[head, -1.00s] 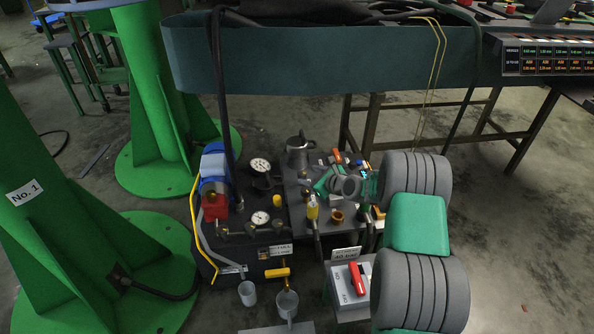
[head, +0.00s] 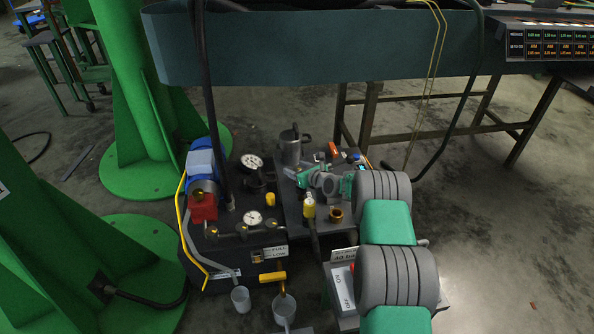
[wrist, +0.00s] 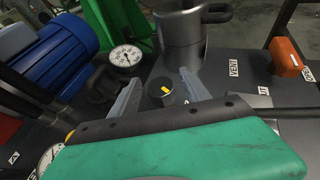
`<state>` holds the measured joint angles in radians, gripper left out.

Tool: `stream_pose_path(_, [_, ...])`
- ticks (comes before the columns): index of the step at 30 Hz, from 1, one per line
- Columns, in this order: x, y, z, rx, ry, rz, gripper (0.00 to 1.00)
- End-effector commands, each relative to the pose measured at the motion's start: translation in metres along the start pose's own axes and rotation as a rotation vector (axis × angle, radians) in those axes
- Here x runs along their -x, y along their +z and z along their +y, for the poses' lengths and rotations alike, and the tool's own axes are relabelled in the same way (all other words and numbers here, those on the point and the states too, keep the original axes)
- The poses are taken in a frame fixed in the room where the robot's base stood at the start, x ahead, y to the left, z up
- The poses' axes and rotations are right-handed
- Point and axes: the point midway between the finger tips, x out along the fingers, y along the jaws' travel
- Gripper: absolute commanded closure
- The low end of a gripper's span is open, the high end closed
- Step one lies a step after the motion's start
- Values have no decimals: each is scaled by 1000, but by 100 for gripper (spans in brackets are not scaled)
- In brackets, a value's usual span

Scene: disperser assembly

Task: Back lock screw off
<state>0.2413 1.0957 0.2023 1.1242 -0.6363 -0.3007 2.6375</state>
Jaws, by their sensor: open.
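A small dark round knob with a yellow mark (wrist: 161,91), which looks like the lock screw, stands on the dark machine top in the wrist view. My gripper (wrist: 158,94) is open, with one grey finger on each side of the knob and gaps between. I cannot tell how deep the fingertips reach beside it. In the head view my gripper (head: 298,176) is just in front of the grey metal pot (head: 290,148), and the knob cannot be made out there.
The pot (wrist: 185,30) stands just behind the knob. A pressure gauge (wrist: 125,57) and a blue motor (wrist: 58,45) are at left. An orange block (wrist: 288,58) is at right. A yellow-topped fitting (head: 308,205) and brass ring (head: 336,214) stand in front of my gripper.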

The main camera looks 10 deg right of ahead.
Motion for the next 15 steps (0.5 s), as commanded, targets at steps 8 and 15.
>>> stream_pose_path(8, [1,0,-1,0,-1,0,63])
stream_pose_path(15, [1,0,-1,0,-1,0,83])
